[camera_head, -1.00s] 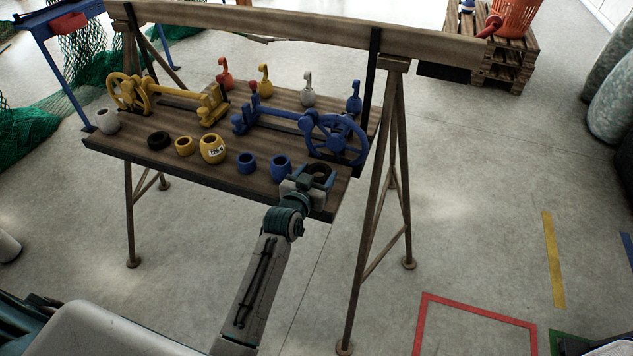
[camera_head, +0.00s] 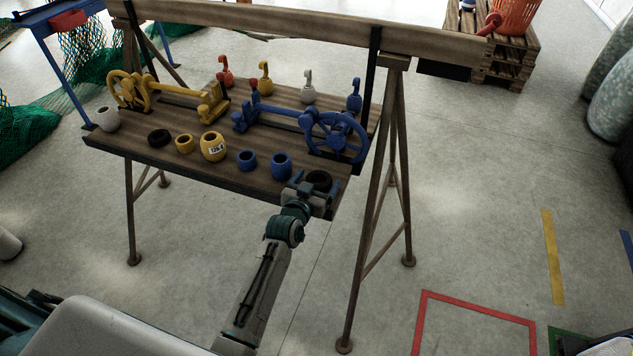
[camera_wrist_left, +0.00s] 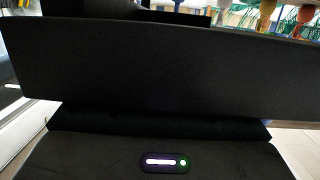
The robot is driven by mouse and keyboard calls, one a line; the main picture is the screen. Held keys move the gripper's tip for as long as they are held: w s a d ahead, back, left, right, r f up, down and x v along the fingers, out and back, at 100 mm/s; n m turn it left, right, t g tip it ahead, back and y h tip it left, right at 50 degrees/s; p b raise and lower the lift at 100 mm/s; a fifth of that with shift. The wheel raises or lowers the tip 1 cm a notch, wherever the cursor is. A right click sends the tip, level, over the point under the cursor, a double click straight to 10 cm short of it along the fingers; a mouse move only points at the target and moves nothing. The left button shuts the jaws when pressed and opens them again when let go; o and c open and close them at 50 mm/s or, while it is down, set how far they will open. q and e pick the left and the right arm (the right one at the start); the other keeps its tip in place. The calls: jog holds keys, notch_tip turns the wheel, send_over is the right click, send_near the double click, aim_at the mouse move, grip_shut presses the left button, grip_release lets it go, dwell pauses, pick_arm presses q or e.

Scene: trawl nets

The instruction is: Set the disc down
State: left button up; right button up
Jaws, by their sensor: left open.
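A black disc (camera_head: 319,180) with a dark hollow middle is at the front right corner of the wooden bench top (camera_head: 222,173). It looks to rest flat on the wood, but its underside is hidden. My left gripper (camera_head: 315,187) is open at the disc, with a finger to either side of it. I cannot tell whether the fingers touch it. A second black disc (camera_head: 159,138) lies farther left on the bench. The left wrist view is mostly filled by a dark surface that I cannot identify. My right gripper is not in view.
Blue pots (camera_head: 281,165) stand just left of the gripper, with a yellow pot labelled 125.4 (camera_head: 213,147) beyond. A blue wheel mechanism (camera_head: 335,133) stands behind the disc. A trestle leg (camera_head: 372,220) is close on the right. Hook-topped weights (camera_head: 309,96) line the back.

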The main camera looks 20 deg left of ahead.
pick_arm(q)
jog(key=shift+r, duration=0.1)
jog(key=shift+s+r, duration=0.1)
jog(key=s+r+b, duration=0.1)
jog(key=s, duration=1)
jog(key=shift+s+a+r, duration=0.35)
jog(key=shift+a+r, duration=0.05)
jog(key=shift+f, duration=0.1)
